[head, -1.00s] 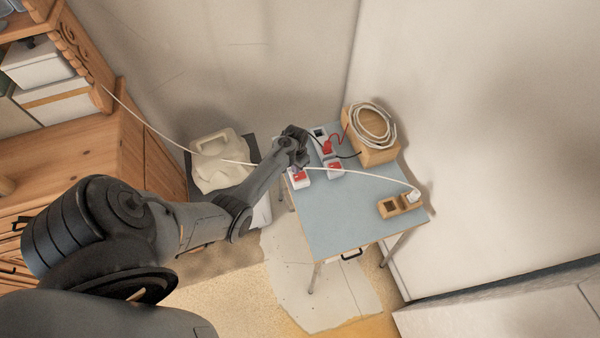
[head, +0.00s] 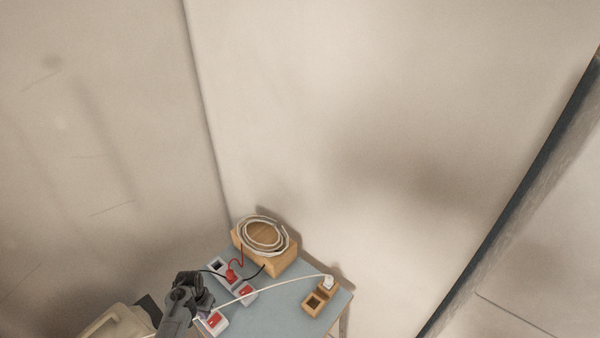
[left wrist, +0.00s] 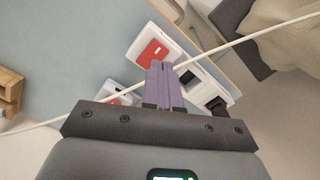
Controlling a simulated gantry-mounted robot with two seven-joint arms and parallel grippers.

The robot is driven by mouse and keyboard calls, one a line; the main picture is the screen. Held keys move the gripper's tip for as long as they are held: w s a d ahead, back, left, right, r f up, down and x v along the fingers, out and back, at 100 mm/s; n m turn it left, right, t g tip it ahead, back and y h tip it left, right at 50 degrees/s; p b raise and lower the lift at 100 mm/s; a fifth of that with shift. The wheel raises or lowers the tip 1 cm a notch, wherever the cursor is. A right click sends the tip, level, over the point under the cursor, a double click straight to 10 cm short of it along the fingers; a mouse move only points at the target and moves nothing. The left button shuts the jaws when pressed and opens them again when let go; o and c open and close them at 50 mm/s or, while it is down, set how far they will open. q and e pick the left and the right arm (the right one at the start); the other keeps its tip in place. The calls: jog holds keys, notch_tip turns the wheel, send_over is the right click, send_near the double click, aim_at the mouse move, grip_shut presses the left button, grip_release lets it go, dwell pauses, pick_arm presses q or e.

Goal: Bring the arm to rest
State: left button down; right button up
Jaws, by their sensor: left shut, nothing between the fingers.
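My left arm comes in at the bottom left of the head view. Its dark gripper (head: 203,303) is over the near left corner of the small blue-grey table (head: 286,309), beside the socket boxes. In the left wrist view its two purple fingers (left wrist: 164,72) are together, shut and empty. The white cable (left wrist: 225,46) runs across the picture at the fingertips; I cannot tell whether it touches them. My right gripper is not in view.
White boxes with red switches (head: 215,320) and a red plug (head: 231,275) are near the gripper. A wooden box (head: 278,264) carries a coiled cable (head: 262,235). A wooden socket block (head: 318,301) with a white plug (head: 328,282) stands at right. Bare walls rise behind.

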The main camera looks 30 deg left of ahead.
pick_arm(q)
jog(key=s+d+f+m+g+y+p, duration=0.1)
jog(key=s+d+m+p, duration=0.15)
jog(key=s, duration=0.55)
jog(key=s+d+m+g+y+p, duration=0.1)
jog(key=s+d, duration=0.2)
jog(key=s, duration=0.6)
jog(key=s+d+r+m+t+p, duration=0.1)
jog(key=d+r+m+t+p, duration=0.15)
jog(key=d+r, duration=1.1)
jog(key=w+d+r+t+h, duration=0.2)
jog(key=d+r+t, duration=0.1)
jog(key=d+r, duration=0.8)
notch_tip(320, 180, up, 4)
jog(key=shift+f, duration=0.1)
jog(key=shift+t, duration=0.25)
